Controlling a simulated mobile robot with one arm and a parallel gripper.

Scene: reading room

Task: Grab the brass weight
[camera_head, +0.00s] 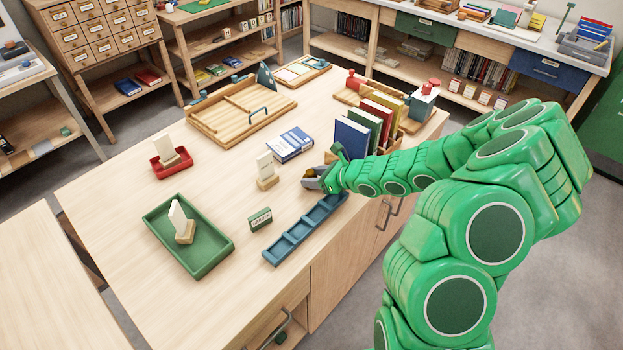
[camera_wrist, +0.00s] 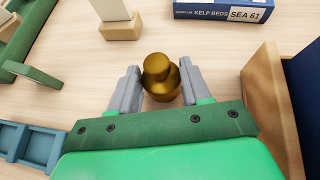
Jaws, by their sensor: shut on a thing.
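The brass weight (camera_wrist: 160,78) is a round, knobbed golden-brown piece in the wrist view. It sits between the two grey fingers of my gripper (camera_wrist: 158,84), which are shut on it from both sides. In the head view my gripper (camera_head: 313,182) is low over the table, just left of the upright books. There the brass weight (camera_head: 309,173) is mostly hidden by the fingers. I cannot tell whether the weight touches the table.
A blue book (camera_head: 290,144) lies behind my gripper, with a card in a wooden stand (camera_head: 267,182) to its left. A blue divided tray (camera_head: 300,234) lies in front. Upright books (camera_head: 352,138) stand close on the right. The table's left middle (camera_head: 110,195) is bare.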

